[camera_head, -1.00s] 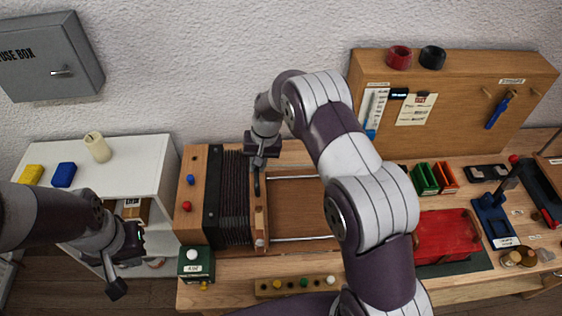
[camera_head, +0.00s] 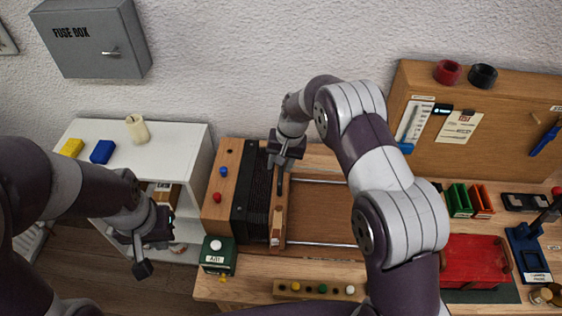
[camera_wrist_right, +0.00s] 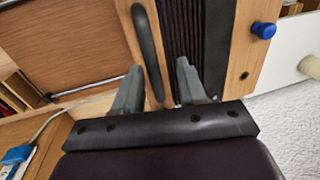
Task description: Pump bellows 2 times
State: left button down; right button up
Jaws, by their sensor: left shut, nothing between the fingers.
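The bellows (camera_head: 253,195) is a black pleated block on the bench, between a wooden box with blue and red knobs and a wooden moving board (camera_head: 278,225). It is mostly pressed together; its pleats also show in the right wrist view (camera_wrist_right: 186,30). A dark upright handle (camera_wrist_right: 147,45) is fixed to the board. My right gripper (camera_wrist_right: 160,75) is open, with one finger on each side of the handle, and gaps show beside it. It also shows in the head view (camera_head: 282,165). My left gripper (camera_head: 142,270) is shut and empty, left of the bench.
Metal rails (camera_head: 320,243) run right of the board over a clear wooden bed. A green box with a white button (camera_head: 217,254) stands front left of the bellows. A strip of coloured buttons (camera_head: 315,289) lies in front. A white shelf (camera_head: 185,150) stands left.

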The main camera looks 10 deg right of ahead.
jog(key=shift+d+r, duration=0.1)
jog(key=shift+d, duration=0.05)
notch_tip(320, 180, up, 12)
jog(key=d, duration=0.2)
jog(key=shift+s+r, duration=0.15)
jog(key=shift+s, duration=0.15)
